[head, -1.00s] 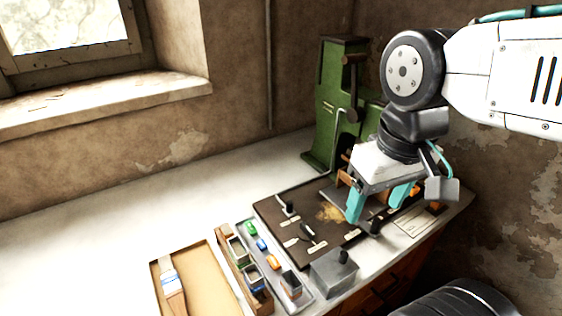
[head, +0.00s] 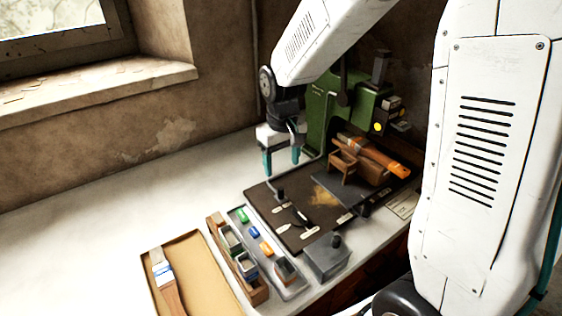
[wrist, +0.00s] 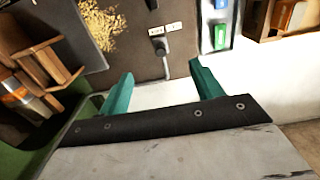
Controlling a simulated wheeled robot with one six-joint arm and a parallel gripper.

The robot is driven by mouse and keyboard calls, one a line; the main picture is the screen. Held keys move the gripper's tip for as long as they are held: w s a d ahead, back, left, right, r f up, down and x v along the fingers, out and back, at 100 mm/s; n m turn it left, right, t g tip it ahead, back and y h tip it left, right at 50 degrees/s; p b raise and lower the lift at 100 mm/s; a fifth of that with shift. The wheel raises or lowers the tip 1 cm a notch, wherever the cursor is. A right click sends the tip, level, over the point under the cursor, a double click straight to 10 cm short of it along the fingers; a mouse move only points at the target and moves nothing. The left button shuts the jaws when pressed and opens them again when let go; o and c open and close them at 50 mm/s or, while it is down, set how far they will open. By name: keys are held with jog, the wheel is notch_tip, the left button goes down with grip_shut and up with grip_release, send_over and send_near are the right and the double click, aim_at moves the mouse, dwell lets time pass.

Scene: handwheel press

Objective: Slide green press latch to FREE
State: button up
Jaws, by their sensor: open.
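The green press (head: 322,104) stands at the back of the bench, partly hidden behind my arm. I cannot pick out a green latch on it or read a FREE label. A dark board (head: 268,208) lies in front of the press with small pale labels and black knobs. My gripper (head: 281,164) is open and empty, pointing down above the bench near that edge. In the wrist view the knob lies ahead of the teal fingers (wrist: 160,72), apart from them.
A grey block with a knob (head: 326,256), a tray of coloured pieces (head: 291,285) and a cardboard tray with a brush (head: 200,262) stand in front. The bench left is clear.

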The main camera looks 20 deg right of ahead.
aim_at(281, 188)
jog(key=shift+w+f, duration=0.25)
jog(key=shift+f, duration=0.25)
notch_tip(281, 188, down, 10)
jog(key=shift+r, duration=0.2)
jog(key=shift+a, duration=0.1)
jog(key=c, duration=1.4)
